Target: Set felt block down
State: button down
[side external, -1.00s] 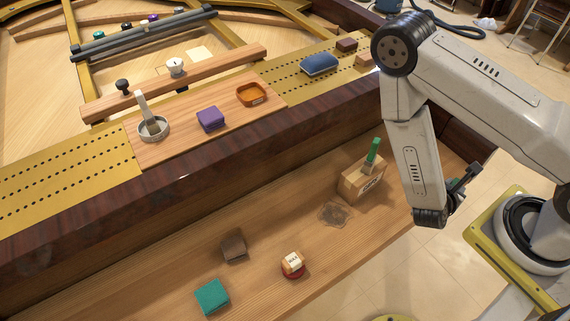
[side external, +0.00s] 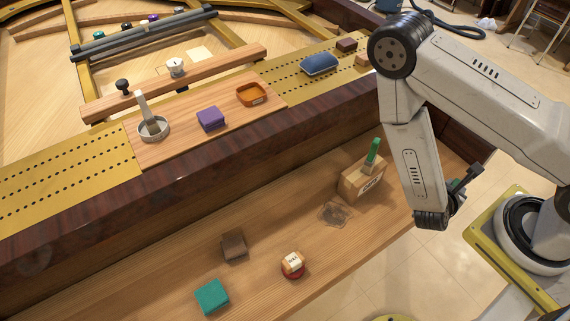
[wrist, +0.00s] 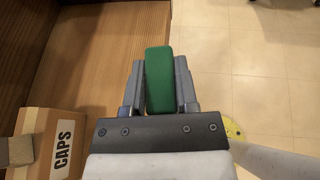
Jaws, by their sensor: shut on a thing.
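A green block (wrist: 159,78), which I take to be the felt block, is between the two fingers of my gripper (wrist: 160,85) in the wrist view. My gripper is shut on it, and its far end sticks out past the fingers. In the side external view my gripper (side external: 462,187) hangs at the right, beyond the right end of the wooden shelf (side external: 130,270). The block is mostly hidden there. In the wrist view the shelf edge lies to the left of the block and pale floor tiles to the right.
A CAPS box (side external: 362,182) with a green-handled tool stands at the shelf's right end. A teal block (side external: 212,296), a brown block (side external: 234,246) and a small labelled jar (side external: 292,265) sit on the shelf. A purple block (side external: 211,118) sits on the upper board. The shelf's middle is fairly clear.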

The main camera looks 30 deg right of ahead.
jog(key=w+a+r+n+t+y, duration=0.1)
jog(key=w+a+r+n+t, duration=0.1)
jog(key=w, duration=0.4)
jog(key=w+a+r+n+t+y, duration=0.1)
jog(key=w+a+r+n+t, duration=0.1)
jog(key=w, duration=0.4)
jog(key=w+a+r+n+t, duration=0.2)
jog(key=w+a+r, duration=0.2)
jog(key=w+r, duration=0.2)
jog(key=shift+w+a+r+y, duration=0.1)
jog(key=shift+w+a+y, duration=0.15)
jog(key=shift+w+y, duration=0.25)
jog(key=w+a+f+n+t+y, duration=0.2)
jog(key=a+f+n+t, duration=0.1)
jog(key=a, duration=0.2)
jog(key=n+t+y, duration=0.2)
jog(key=n+y, duration=0.5)
jog(key=y, duration=0.1)
send_over(314, 221)
notch_tip(314, 221, down, 12)
jog(key=shift+a, duration=0.1)
jog(key=shift+f, duration=0.15)
jog(key=shift+f, duration=2.1)
jog(key=shift+f, duration=1.75)
